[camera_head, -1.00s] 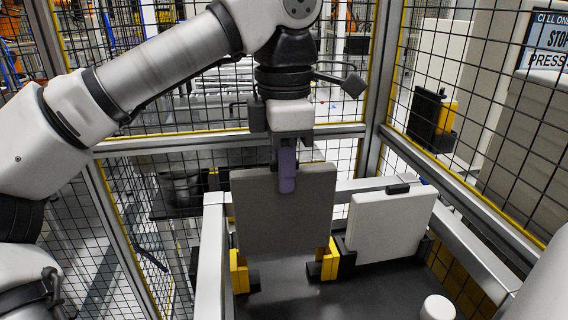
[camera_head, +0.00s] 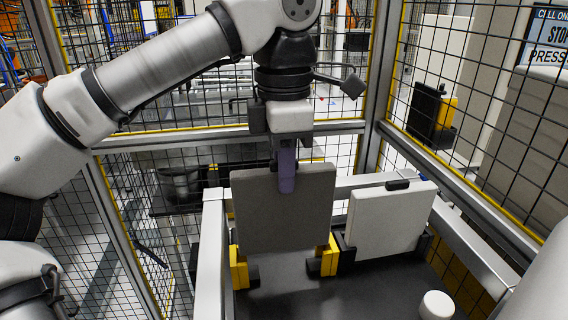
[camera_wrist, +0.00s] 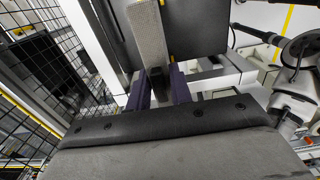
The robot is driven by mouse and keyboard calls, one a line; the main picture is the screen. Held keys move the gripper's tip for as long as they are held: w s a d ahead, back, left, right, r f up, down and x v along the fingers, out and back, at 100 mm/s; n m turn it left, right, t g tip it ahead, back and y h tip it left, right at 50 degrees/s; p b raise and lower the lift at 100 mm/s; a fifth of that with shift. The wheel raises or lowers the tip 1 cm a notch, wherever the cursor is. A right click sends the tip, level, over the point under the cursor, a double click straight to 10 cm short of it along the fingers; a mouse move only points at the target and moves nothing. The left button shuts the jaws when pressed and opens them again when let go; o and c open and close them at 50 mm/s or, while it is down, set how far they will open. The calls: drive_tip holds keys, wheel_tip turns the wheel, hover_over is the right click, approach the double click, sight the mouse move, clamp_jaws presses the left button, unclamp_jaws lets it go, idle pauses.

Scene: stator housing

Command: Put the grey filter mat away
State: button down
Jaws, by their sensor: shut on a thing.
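The grey filter mat (camera_head: 268,221) is a flat, square, dark grey panel. It stands upright in the head view, facing the camera. My gripper (camera_head: 287,170) is above it with purple fingers, shut on the mat's top edge near the middle. In the wrist view the mat (camera_wrist: 148,32) shows as a narrow, textured edge between the fingers (camera_wrist: 160,88). The mat's lower corners are at two yellow-and-black brackets (camera_head: 239,268) and (camera_head: 329,257). I cannot tell whether the mat rests in them or hangs just above.
A white panel (camera_head: 389,224) with a black top grip stands in a black holder to the right. A white round knob (camera_head: 437,306) is on the dark table (camera_head: 340,297) in front. Light rails (camera_head: 211,250) border the table. Mesh fencing with yellow edges surrounds the cell.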

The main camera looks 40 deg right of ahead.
sight(284, 199)
drive_tip(key=shift+f+b, duration=1.6)
drive_tip(key=shift+f, duration=1.15)
drive_tip(key=c, duration=1.2)
unclamp_jaws()
drive_tip(key=shift+o, duration=0.2)
wheel_tip(284, 199, up, 14)
drive_tip(key=p, duration=0.6)
drive_tip(key=shift+f, duration=0.15)
